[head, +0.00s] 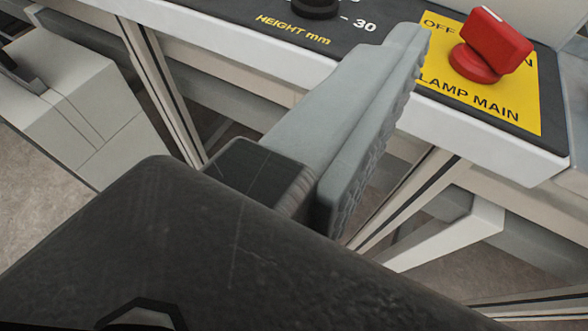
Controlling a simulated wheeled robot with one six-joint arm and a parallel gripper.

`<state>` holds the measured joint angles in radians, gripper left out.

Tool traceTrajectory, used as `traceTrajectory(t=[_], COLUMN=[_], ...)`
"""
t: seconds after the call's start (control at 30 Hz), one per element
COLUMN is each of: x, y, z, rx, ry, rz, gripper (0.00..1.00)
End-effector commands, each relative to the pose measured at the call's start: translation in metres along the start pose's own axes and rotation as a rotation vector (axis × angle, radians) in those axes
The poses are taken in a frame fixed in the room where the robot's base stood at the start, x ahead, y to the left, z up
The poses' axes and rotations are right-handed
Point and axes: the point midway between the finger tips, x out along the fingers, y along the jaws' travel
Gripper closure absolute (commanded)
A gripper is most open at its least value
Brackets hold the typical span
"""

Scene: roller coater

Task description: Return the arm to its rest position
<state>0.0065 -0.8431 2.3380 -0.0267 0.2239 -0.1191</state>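My gripper (370,120) shows as a grey finger with a ridged pad, reaching up and to the right from a dark block at the edge of my dark gripper body. I can make out only one finger clearly. Nothing shows held against the visible part of its ridged face. Its tip overlaps the front of the machine's control panel (225,20) in the picture, between the height knob and the lamp switch. Whether it touches the panel cannot be told. The rest of my arm is out of view.
A red rotary switch (492,45) stands on a yellow plate (500,108) reading "LAMP MAIN", right of the finger. A black knob (316,6) above "HEIGHT mm" is cut off at the top. Frame legs (165,95) and a pale unit (85,110) stand below and left.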

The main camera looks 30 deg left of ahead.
Motion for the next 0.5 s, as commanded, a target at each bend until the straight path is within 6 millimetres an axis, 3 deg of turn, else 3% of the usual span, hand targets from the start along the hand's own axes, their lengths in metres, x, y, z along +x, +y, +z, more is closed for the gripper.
traceTrajectory(t=[0.2, 0.5], x=[-0.019, -0.020], y=[-0.004, -0.005], z=[0.009, 0.009], rx=[0.134, 0.147], ry=[0.094, 0.101], rz=[-0.005, -0.005], gripper=[0.20, 0.20])
